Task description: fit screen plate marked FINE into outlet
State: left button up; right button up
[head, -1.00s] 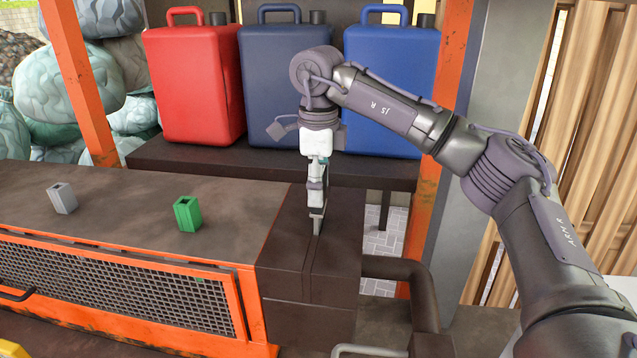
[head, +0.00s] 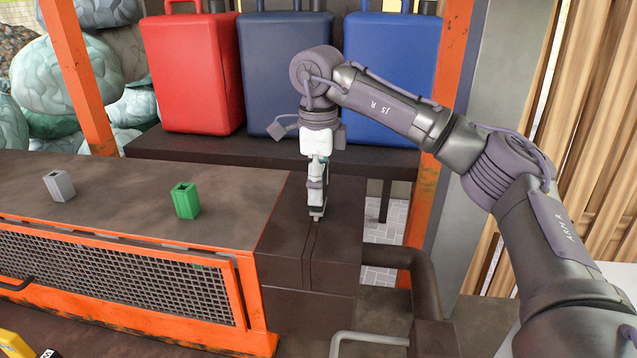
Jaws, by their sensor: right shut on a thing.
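The outlet is a dark brown block (head: 338,255) at the right end of the orange-framed machine, with a narrow slot (head: 310,240) running across its top. My right gripper (head: 317,213) points straight down at the far part of this slot and is shut on a thin plate. Almost none of the plate shows below the fingertips; it appears to be down in the slot. Its FINE marking cannot be read here, and how deep it sits cannot be told. My left gripper is out of view.
A grey hollow block (head: 60,186) and a green one (head: 186,200) stand on the machine top. A yellow object (head: 18,345) is at the lower left. A bent pipe (head: 405,260) flanks the outlet's right.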

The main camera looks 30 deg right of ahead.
jog(key=o, duration=1.4)
notch_tip(320, 180, up, 12)
jog(key=shift+r, duration=0.1)
